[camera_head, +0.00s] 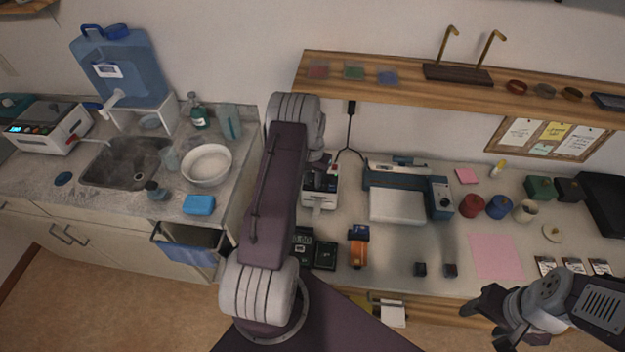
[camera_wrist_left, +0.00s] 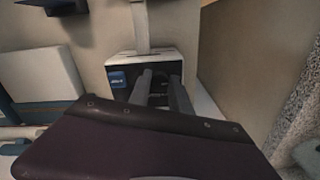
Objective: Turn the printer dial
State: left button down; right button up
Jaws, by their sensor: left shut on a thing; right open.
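The printer (camera_head: 321,187) is a small black-and-white device with a paper strip at its front, on the counter right of my left arm. In the left wrist view, its black side (camera_wrist_left: 128,72) carries a blue label, and the pale strip runs away from it. My left gripper (camera_wrist_left: 165,80) is shut at this black side, its two fingers close around the dark dial (camera_wrist_left: 161,79), which is mostly hidden between them. In the head view, my left arm hides most of that gripper. My right gripper (camera_head: 482,322) is open and empty at the lower right, in front of the counter.
A blue-and-white machine (camera_head: 397,205) with its own knob stands right of the printer. An orange-and-blue item (camera_head: 358,247) and dark boxes (camera_head: 325,255) lie in front. A wooden shelf (camera_head: 390,88) hangs above. The sink (camera_head: 125,160) is at the left.

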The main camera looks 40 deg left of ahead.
aim_at(313, 181)
pick_arm(q)
jog(key=shift+w+r, duration=0.1)
jog(key=shift+w, duration=0.05)
jog(key=c, duration=1.2)
grip_release()
notch_tip(313, 181, up, 9)
jog(key=shift+f+b, duration=0.1)
jog(key=shift+b, duration=0.8)
